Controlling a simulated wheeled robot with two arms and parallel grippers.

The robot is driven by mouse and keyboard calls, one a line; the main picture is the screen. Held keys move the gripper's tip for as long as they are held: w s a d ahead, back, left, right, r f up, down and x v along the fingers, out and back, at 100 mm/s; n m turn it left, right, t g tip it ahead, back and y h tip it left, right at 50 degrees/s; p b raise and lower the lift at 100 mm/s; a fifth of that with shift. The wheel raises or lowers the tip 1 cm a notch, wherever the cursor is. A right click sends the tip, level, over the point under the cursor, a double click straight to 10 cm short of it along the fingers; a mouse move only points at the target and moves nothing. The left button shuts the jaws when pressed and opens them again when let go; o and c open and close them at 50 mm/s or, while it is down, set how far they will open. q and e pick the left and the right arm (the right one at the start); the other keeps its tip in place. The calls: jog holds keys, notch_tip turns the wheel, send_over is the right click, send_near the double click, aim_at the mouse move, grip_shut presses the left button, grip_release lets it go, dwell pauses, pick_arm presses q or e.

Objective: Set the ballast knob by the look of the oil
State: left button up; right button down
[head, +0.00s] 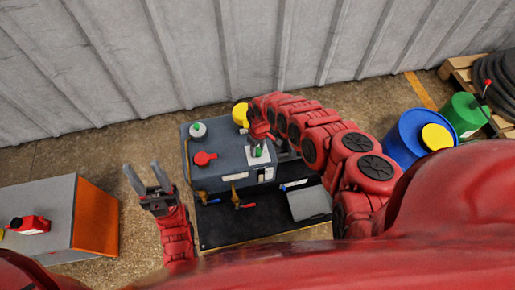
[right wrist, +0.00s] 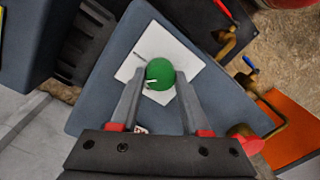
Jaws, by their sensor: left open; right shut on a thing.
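The green ballast knob (right wrist: 160,74) sits on a white plate (right wrist: 185,52) on top of the grey pump (head: 225,145). A light pointer mark shows on the knob in the right wrist view. My right gripper (right wrist: 160,88) is shut on the knob, one finger on each side. In the head view the knob (head: 258,152) shows just below my right gripper (head: 259,142), partly covered by it. My left gripper (head: 148,179) is open and empty, left of the pump. I cannot make out an oil window or the oil's look in either view.
A red cap (head: 204,158) and a green-and-white cap (head: 198,130) stand on the pump. Brass valves (head: 236,196) project at its front. An orange-sided cabinet (head: 95,218) with a red bottle (head: 30,225) is at left. Blue (head: 405,140) and green (head: 463,115) drums stand at right.

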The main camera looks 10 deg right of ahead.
jog(key=shift+r+m+p, duration=0.15)
jog(key=shift+m+p, duration=0.55)
jog(key=shift+m, duration=0.3)
jog(key=shift+m+p, duration=0.7)
jog(key=shift+m, duration=0.5)
jog(key=shift+m+p, duration=0.35)
jog(key=shift+m, duration=0.85)
jog(key=shift+m+t, duration=0.3)
jog(key=shift+m, duration=0.7)
jog(key=shift+d, duration=0.1)
jog(key=shift+c, duration=1.9)
grip_release()
